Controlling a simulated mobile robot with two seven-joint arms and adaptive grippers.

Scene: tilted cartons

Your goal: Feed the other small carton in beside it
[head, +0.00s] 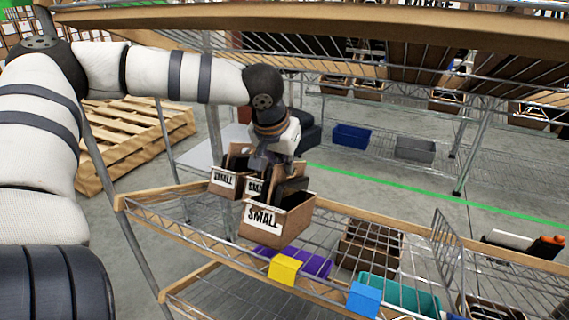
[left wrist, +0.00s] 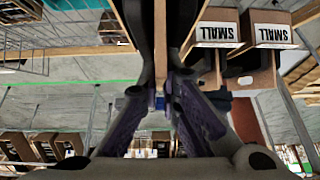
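My left gripper (head: 290,180) is shut on the wall of a brown small carton (head: 292,222) with a white "SMALL" label. In the left wrist view its fingers (left wrist: 162,95) close on either side of a brown carton wall (left wrist: 160,25). The held carton is over the wire shelf (head: 165,212), near its front edge; I cannot tell whether it touches the shelf. Two other small cartons, one at the left (head: 224,187) and one partly hidden (head: 253,188), stand side by side just left of it. Their labels also show in the left wrist view (left wrist: 216,35). My right gripper is out of view.
A lower shelf holds a purple bin (head: 315,264), a teal bin (head: 410,298) and brown cartons (head: 368,240). A wire divider (head: 446,245) stands at the right.

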